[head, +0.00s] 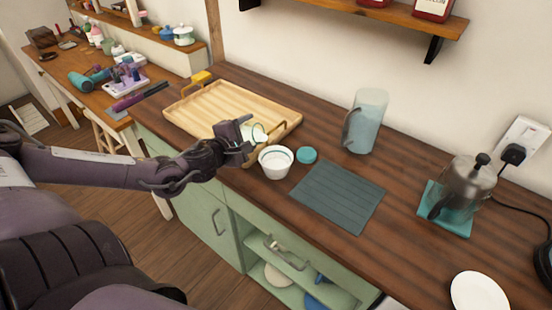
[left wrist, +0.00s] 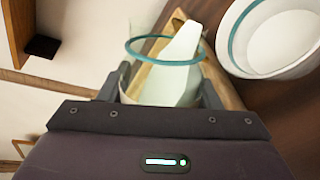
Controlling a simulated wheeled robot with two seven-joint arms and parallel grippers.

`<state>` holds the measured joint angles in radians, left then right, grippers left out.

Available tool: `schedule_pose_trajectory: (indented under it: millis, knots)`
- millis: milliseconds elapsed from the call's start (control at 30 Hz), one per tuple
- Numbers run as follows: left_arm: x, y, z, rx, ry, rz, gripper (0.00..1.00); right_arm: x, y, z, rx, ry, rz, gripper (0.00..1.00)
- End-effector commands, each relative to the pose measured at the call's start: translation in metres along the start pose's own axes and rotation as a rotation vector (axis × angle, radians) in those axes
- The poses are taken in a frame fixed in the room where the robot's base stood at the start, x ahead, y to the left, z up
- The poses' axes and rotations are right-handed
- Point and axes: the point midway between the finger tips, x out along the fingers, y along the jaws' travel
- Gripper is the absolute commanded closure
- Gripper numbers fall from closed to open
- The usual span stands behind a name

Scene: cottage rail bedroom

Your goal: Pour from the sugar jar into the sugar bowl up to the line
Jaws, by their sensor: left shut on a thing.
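The sugar jar (head: 259,133) is clear with white sugar inside. My left gripper (head: 247,138) is shut on it and holds it tilted above the counter, beside the sugar bowl. In the left wrist view the jar (left wrist: 165,49) shows its teal rim ring, with the sugar reaching up to the mouth, between my left fingers (left wrist: 160,95). The white sugar bowl (head: 275,163) stands upright on the counter, just right of the jar. It also shows in the left wrist view (left wrist: 270,40), with a teal line around its inside. How much sugar it holds I cannot tell. My right gripper is out of view.
A teal lid (head: 306,155) lies right of the bowl. A wooden tray (head: 215,105) is behind the jar. A dark ribbed mat (head: 338,196) lies to the right. A pitcher (head: 367,120), a glass press pot (head: 465,190) and a white plate (head: 479,293) stand farther right.

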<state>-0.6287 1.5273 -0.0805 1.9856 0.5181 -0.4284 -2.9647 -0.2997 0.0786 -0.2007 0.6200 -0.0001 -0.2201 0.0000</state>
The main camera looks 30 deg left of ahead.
Motion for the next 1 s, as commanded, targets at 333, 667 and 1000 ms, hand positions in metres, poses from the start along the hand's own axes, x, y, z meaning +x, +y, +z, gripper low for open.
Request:
schedule_pose_trajectory:
  millis: [333, 667, 1000]
  knots:
    - [0.002, -0.005, 0.0, 0.075, 0.015, 0.003, 0.76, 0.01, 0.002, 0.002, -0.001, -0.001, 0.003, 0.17]
    - [0.001, 0.0, 0.005, 0.118, 0.03, 0.003, 0.76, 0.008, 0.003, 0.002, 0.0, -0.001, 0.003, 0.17]
    - [0.0, 0.003, 0.008, 0.137, 0.035, 0.003, 0.76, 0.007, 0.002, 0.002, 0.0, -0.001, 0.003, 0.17]
